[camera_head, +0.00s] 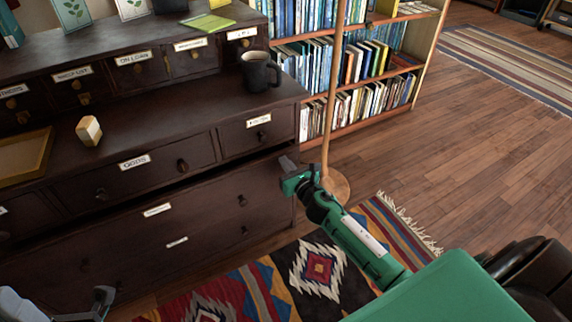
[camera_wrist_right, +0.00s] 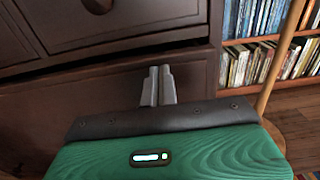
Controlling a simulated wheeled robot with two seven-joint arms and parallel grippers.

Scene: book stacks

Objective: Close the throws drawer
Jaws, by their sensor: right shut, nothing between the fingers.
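A wide dark wooden drawer (camera_head: 105,240) lies low in the cabinet, with a pale label (camera_head: 157,210) too small to read; I cannot confirm that it is the throws drawer. A dark gap runs along its top edge, so it seems to stand slightly out. In the right wrist view, the drawer front (camera_wrist_right: 60,115) shows under the same gap. My right gripper (camera_head: 287,163) is shut and empty at the right end of this front; its fingertips (camera_wrist_right: 160,72) are close to the top edge, contact unclear. My left gripper (camera_head: 103,295) is partly in view at the bottom left.
Above is a drawer labelled ODDS (camera_head: 134,162). A dark mug (camera_head: 259,72), a small wooden block (camera_head: 89,130) and a tray (camera_head: 24,157) stand on the cabinet. A wooden pole (camera_head: 332,110) and bookshelves (camera_head: 365,65) are to the right. A patterned rug (camera_head: 318,268) covers the floor.

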